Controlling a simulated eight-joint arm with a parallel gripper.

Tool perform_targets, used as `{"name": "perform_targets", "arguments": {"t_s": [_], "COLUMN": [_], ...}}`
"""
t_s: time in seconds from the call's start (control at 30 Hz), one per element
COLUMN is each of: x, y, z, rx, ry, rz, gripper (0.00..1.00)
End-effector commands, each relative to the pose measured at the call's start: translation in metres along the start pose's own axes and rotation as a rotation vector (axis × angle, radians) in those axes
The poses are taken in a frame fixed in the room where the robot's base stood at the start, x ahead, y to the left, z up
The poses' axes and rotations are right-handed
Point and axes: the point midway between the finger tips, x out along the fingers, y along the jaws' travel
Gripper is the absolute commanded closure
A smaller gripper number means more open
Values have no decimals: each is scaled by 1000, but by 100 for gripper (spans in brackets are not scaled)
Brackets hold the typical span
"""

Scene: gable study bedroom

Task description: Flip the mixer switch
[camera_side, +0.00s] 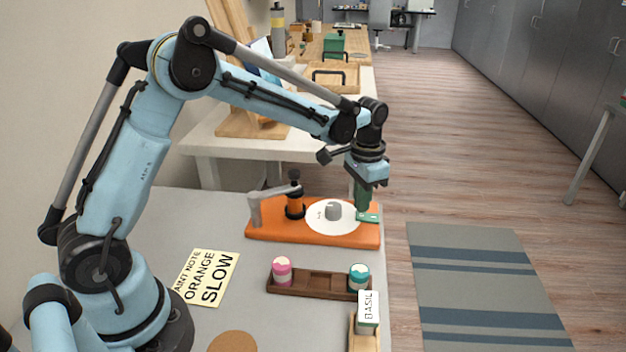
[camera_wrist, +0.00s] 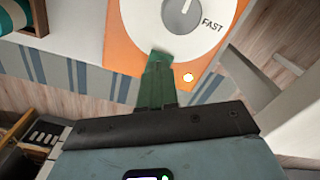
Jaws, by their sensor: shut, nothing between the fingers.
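The mixer has an orange base (camera_side: 285,232) near the far right of the grey table. On it are a white dial plate with a grey knob (camera_side: 333,211) and a black and orange post under a grey arm. My gripper (camera_side: 362,207), with green fingers, points down at the right end of the base. In the wrist view my gripper (camera_wrist: 159,58) is shut and empty, its tips overlapping the dial's lower edge.
A BASIL label (camera_side: 369,307) stands at the front right edge. A yellow card (camera_side: 207,278) reads ORANGE SLOW. Bare tabletop lies between card and rack.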

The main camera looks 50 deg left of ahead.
Motion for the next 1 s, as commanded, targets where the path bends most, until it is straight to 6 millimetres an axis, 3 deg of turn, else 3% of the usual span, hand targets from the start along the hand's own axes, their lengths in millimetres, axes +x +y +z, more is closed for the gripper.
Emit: {"name": "perform_targets", "arguments": {"t_s": [1.0], "x": [14], "y": [0], "z": [0], "rx": [0], "ry": [0], "rz": [0], "gripper": [100]}}
